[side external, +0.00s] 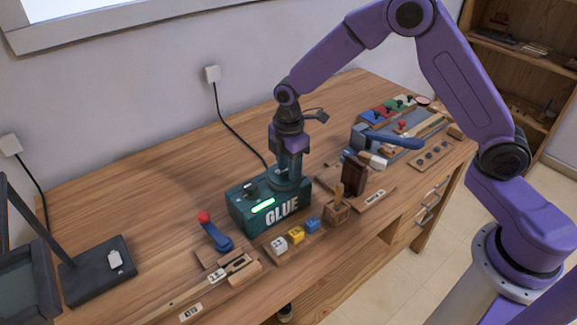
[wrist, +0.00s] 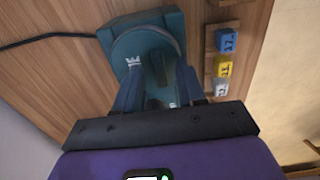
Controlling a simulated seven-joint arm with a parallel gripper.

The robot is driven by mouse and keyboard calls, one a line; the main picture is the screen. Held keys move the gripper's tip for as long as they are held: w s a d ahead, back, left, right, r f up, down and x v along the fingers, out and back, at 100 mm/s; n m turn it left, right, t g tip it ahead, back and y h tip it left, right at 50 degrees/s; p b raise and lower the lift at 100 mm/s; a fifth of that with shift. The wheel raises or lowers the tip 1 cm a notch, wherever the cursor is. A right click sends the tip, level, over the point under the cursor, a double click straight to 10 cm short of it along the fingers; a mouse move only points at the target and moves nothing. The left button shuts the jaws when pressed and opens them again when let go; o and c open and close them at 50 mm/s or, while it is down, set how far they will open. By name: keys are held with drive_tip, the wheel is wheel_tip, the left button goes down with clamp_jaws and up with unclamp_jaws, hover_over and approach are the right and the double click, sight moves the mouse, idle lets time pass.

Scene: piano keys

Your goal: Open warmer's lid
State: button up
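The glue warmer (side external: 270,207) is a dark green box marked GLUE with a lit green strip on its front. Its round teal lid (wrist: 122,50) lies on top and looks closed; it also shows in the side view (side external: 290,184). My gripper (side external: 291,170) points straight down over the lid. In the wrist view, my gripper's blue fingers (wrist: 158,80) stand apart on either side of the lid's raised handle (wrist: 159,64). A gap seems to show between the fingers and the handle. Contact at the fingertips is partly hidden.
Small white, yellow and blue blocks (side external: 296,235) sit in front of the warmer. A red-knobbed blue lever (side external: 216,236) is at its left. A black cord (side external: 235,130) runs behind.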

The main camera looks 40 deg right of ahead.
drive_tip(key=shift+f, duration=0.25)
clamp_jaws()
drive_tip(key=d, duration=0.7)
drive_tip(key=shift+d, duration=0.3)
unclamp_jaws()
